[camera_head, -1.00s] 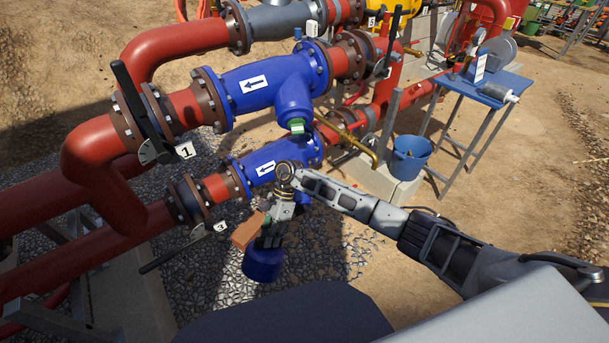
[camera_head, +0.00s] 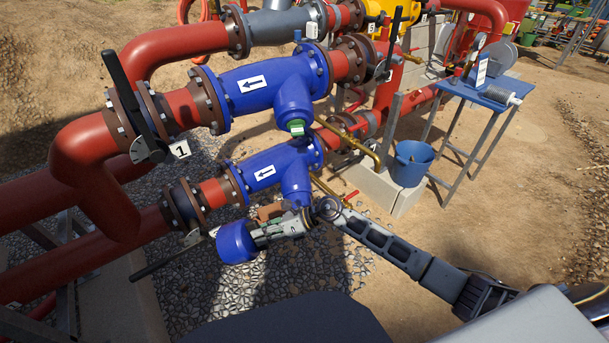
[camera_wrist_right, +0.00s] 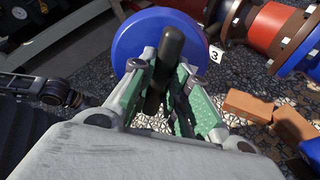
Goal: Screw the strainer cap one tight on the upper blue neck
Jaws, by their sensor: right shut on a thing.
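The blue strainer cap (camera_head: 236,242) is held out to the left by my right gripper (camera_head: 256,236), in front of the lower pipe. In the right wrist view, the round blue cap (camera_wrist_right: 160,38) has a black handle (camera_wrist_right: 170,50), and the green-padded fingers (camera_wrist_right: 166,80) are shut on it. The upper blue neck (camera_head: 293,104) points down from the upper blue strainer body (camera_head: 256,84), with a green end (camera_head: 297,128). The cap is below and left of this neck, well apart from it. My left gripper is not in view.
The lower blue strainer (camera_head: 264,170) has its own neck (camera_head: 295,183), close to my right wrist. Black valve levers (camera_head: 131,95) stand out at the left. Bricks (camera_wrist_right: 247,107) lie on the gravel. A blue bucket (camera_head: 411,163) and a blue table (camera_head: 486,90) stand right.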

